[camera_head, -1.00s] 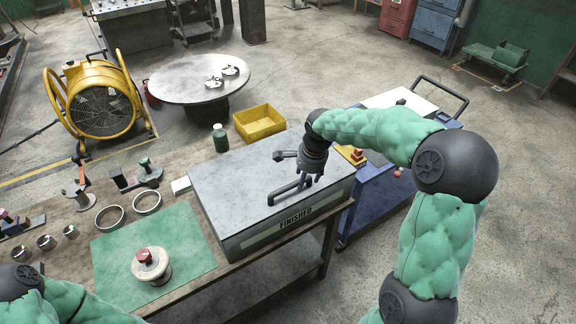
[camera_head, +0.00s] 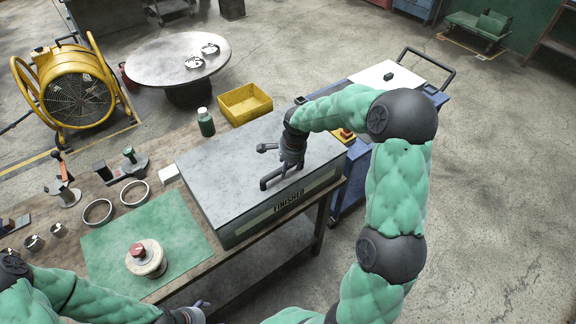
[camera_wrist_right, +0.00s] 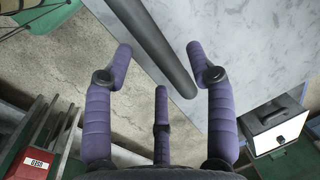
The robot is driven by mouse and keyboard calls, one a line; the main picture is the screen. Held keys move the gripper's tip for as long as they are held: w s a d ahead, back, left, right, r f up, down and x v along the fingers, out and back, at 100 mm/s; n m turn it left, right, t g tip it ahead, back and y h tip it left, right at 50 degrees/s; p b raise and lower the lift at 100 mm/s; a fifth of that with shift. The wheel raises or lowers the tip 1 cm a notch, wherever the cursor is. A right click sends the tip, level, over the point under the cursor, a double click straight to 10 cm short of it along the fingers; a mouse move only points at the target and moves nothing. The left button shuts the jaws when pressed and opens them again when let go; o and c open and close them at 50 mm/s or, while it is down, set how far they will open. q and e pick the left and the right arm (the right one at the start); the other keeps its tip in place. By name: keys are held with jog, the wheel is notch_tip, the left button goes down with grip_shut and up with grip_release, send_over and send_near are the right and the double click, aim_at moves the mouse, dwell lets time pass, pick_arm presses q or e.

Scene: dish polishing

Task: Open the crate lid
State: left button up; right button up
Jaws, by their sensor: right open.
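The crate (camera_head: 245,235) with the FINISHED label stands on the bench, and its grey lid (camera_head: 225,165) lies flat and shut. A dark bar handle (camera_head: 266,183) sits near the lid's front edge, partly hidden by my right gripper (camera_head: 285,172). In the right wrist view the handle (camera_wrist_right: 165,60) runs into the gap between the purple fingers of the open right gripper (camera_wrist_right: 160,62). The lid (camera_wrist_right: 260,45) lies beyond it. No grip on the handle shows. My left gripper (camera_head: 192,312) is low at the bottom edge, its fingers too small to read.
A green mat (camera_head: 110,235) with a red-knobbed round block (camera_head: 146,260) lies left of the crate. A green bottle (camera_head: 206,124) and yellow bin (camera_head: 245,104) stand behind it. A blue cart (camera_head: 352,190) stands to the right.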

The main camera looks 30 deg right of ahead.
jog(key=shift+w+f, duration=0.15)
jog(key=shift+f, duration=0.35)
jog(key=shift+r, duration=0.1)
grip_shut()
